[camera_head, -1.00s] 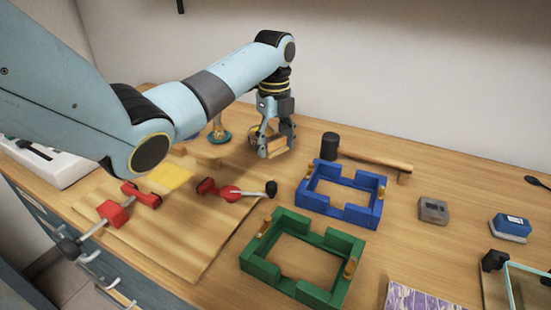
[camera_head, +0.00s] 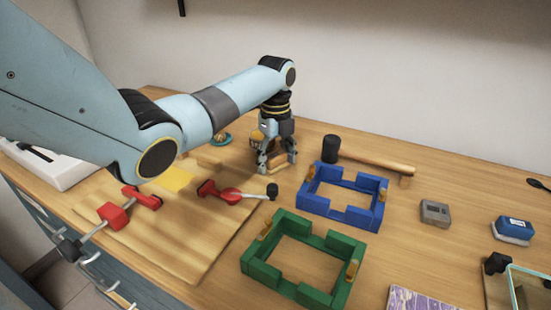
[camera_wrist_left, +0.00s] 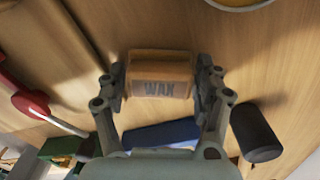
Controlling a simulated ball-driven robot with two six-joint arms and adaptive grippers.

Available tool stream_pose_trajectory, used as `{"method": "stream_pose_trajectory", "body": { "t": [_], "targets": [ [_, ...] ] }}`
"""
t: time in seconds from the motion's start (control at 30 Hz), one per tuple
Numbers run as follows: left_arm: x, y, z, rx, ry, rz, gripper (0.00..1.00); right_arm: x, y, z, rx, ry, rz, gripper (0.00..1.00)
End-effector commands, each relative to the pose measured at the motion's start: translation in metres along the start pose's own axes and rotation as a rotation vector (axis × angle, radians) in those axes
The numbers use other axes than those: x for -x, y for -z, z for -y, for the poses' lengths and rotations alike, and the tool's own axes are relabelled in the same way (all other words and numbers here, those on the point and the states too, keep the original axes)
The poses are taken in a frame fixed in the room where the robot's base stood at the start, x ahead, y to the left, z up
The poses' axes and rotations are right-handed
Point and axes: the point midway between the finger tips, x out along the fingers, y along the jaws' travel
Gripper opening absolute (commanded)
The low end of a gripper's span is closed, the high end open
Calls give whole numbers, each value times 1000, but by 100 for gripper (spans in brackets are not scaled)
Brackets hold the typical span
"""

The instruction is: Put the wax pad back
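The wax pad (camera_wrist_left: 160,78) is a small brown block marked "WAX". In the left wrist view it sits between the two fingers of my left gripper (camera_wrist_left: 163,82), which look closed against its sides. In the head view my left gripper (camera_head: 277,161) points down at the back of the table, left of the black-headed mallet. The pad (camera_head: 277,159) shows between its fingertips, low at the tabletop. I cannot tell whether its underside touches the wood. My right gripper is not in view.
The black-headed mallet (camera_head: 331,147) lies right of the gripper. Blue (camera_head: 371,217) and green (camera_head: 331,296) frames stand in front. A red clamp (camera_head: 230,192) lies on the wooden board (camera_head: 190,235). A grey block (camera_head: 434,212) and blue block (camera_head: 513,230) lie right, with bare table between.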

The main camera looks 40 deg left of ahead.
Motion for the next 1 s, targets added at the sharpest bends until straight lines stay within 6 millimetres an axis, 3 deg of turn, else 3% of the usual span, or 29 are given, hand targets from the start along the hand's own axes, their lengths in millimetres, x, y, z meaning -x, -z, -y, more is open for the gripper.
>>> {"method": "stream_pose_trajectory", "body": {
  "t": [0.27, 0.7, 1.0],
  "targets": [
    [12, 0, 0, 0, 2, 1, 68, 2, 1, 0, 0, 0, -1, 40],
    [103, -1, 1, 0, 3, 2, 68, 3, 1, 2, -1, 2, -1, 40],
    [124, 0, 0, 1, 0, 0, 68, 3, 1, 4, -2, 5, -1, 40]
  ]
}}
